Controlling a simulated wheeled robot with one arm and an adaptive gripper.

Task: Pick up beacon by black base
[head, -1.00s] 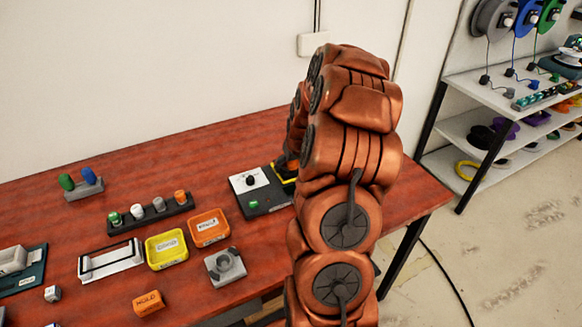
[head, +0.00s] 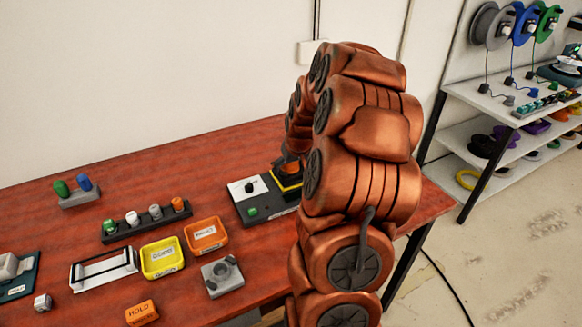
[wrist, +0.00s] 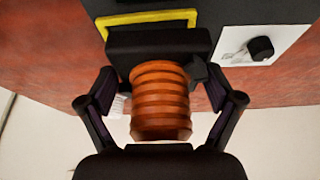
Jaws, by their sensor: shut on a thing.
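The beacon (wrist: 160,98) has an orange ribbed dome and a black base (wrist: 145,43). In the wrist view it fills the space between the two fingers of my gripper (wrist: 158,85). My gripper is shut on the beacon, with the fingertips close to the base end; the exact contact is hard to make out. The base lies over or beside a yellow-edged area (wrist: 150,17) of the dark panel; I cannot tell whether it touches. In the head view my arm hides most of the gripper and beacon.
A white wall stands behind the table.

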